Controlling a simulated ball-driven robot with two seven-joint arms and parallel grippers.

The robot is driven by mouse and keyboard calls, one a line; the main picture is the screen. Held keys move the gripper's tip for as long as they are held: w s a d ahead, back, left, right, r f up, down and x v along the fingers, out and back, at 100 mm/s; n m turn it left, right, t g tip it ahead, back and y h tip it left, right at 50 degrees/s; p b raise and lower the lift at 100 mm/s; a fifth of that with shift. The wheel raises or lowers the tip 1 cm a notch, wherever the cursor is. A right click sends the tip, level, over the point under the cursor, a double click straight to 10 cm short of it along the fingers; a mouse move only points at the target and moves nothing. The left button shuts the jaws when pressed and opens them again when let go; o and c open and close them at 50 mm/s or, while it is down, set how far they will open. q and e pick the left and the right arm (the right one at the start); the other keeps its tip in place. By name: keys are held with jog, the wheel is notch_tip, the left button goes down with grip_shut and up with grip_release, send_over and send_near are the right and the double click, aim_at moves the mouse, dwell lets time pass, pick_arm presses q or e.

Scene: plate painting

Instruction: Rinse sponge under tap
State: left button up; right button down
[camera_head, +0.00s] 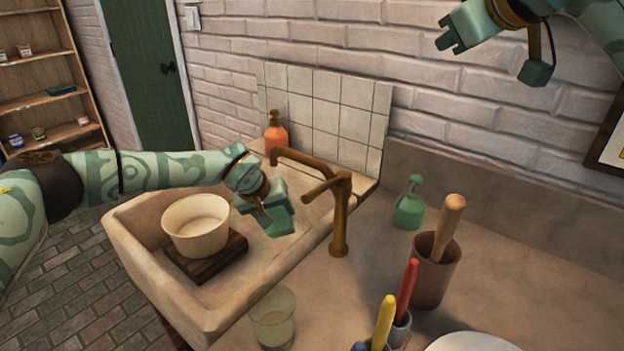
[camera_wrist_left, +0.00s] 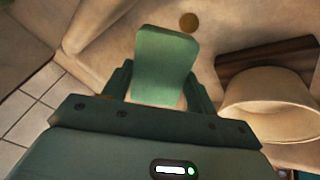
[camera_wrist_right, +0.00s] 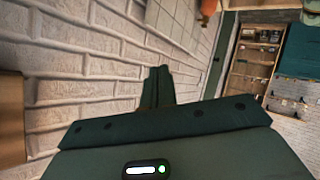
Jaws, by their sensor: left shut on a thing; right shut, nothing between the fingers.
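My left gripper (camera_head: 268,212) is over the right part of the stone sink (camera_head: 150,258). It is shut on a green sponge, which fills the space between its fingers in the left wrist view (camera_wrist_left: 165,62). The brown tap (camera_head: 341,215) stands at the sink's right edge, with its spout reaching left above and behind the gripper. No water stream shows. I cannot tell whether the sponge is directly under the spout. My right gripper (camera_head: 447,36) is shut and empty, raised high near the brick wall; its fingers also show together in the right wrist view (camera_wrist_right: 158,88).
A cream bowl (camera_head: 196,228) sits on a dark wooden block (camera_head: 235,247) in the sink. An orange bottle (camera_head: 276,136) stands behind. On the counter are a green spray bottle (camera_head: 409,208), a brown cup (camera_head: 437,272), a glass (camera_head: 272,322) and a white plate (camera_head: 472,342).

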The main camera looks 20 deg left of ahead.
jog(key=s+a+f+n+g+y, duration=0.1)
jog(key=s+a+f+n+g, duration=0.1)
jog(key=s+a+f+g, duration=0.4)
jog(key=n+g+y, duration=0.1)
jog(key=g, duration=0.1)
send_over(316, 190)
jog(key=d, duration=0.2)
notch_tip(316, 190, down, 8)
jog(key=shift+a+f, duration=0.45)
jog(key=shift+f, duration=0.85)
jog(key=shift+a+f, duration=0.5)
jog(key=shift+f, duration=0.75)
jog(key=shift+a+f, duration=0.45)
jog(key=shift+f, duration=0.85)
jog(key=shift+d, duration=0.1)
jog(key=shift+s+d, duration=0.15)
jog(key=shift+d, duration=0.45)
jog(key=shift+s+d, duration=0.15)
jog(key=shift+d, duration=0.4)
jog(key=shift+a, duration=0.1)
